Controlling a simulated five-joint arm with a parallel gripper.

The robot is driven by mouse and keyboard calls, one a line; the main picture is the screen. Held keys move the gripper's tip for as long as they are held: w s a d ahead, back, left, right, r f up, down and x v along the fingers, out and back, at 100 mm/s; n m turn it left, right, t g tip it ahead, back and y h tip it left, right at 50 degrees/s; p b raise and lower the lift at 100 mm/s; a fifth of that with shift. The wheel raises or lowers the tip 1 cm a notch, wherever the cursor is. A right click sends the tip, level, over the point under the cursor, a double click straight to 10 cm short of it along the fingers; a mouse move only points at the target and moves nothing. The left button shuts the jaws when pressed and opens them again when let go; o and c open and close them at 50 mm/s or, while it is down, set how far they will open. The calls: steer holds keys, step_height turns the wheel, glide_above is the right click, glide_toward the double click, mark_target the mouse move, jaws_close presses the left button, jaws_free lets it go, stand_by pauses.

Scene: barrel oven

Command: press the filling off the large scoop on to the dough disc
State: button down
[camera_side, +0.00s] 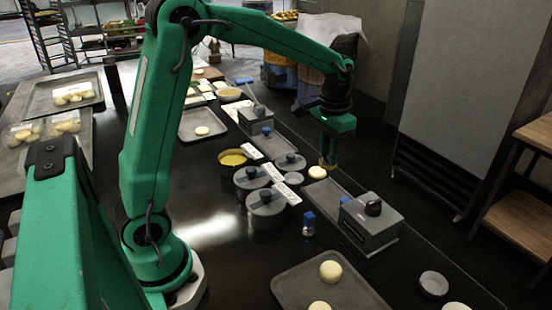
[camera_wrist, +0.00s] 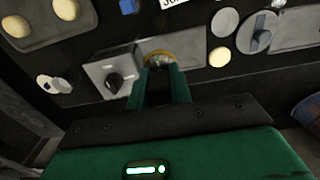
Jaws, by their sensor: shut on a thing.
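My gripper (camera_side: 329,153) points down over the counter at right of centre in the side view. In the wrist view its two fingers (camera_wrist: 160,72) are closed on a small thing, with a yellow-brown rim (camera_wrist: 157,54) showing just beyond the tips. I take this to be the large scoop; its filling cannot be made out. A pale round dough disc (camera_side: 317,173) lies just left of and below the fingertips in the side view. In the wrist view a pale disc (camera_wrist: 220,57) lies to the right of the fingers, apart from them.
A grey box with a black knob (camera_side: 371,220) stands close by, also in the wrist view (camera_wrist: 112,80). A small blue-topped tool (camera_side: 308,222) stands upright. Lidded grey pots (camera_side: 266,205) and a yellow-filled bowl (camera_side: 232,158) lie left. A tray (camera_side: 290,290) holds pale rounds.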

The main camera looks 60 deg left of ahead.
steer(key=w+a+f, duration=0.3)
steer(key=w+a, duration=0.2)
steer(key=a, duration=0.2)
glide_above(317, 171)
step_height(317, 171, down, 5)
steer(key=shift+r, duration=0.15)
steer(key=shift+f, duration=2.95)
steer(key=shift+f, duration=0.6)
steer(key=shift+r, duration=0.15)
step_height(317, 171, up, 7)
stand_by(0.9)
stand_by(0.5)
